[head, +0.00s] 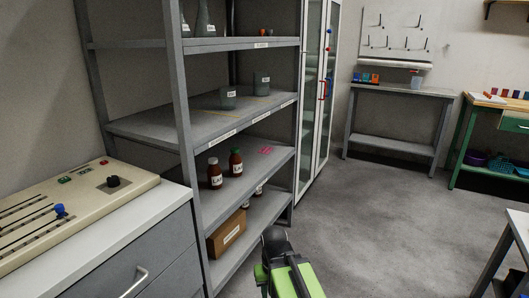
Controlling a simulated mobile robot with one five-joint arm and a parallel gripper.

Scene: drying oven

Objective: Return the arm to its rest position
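Part of my own arm, green and black, shows at the bottom centre of the head view, in front of the lower shelves. It looks folded and low. I can make out no gripper fingers in this view, so whether my gripper holds anything is hidden.
A grey shelf rack (158,124) holds beakers, brown bottles (215,173) and a cardboard box (228,234). A control panel (75,208) lies on a drawer cabinet at left. A glass-door cabinet (318,100) and benches (400,90) stand behind. The grey floor (385,235) is open at right of centre.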

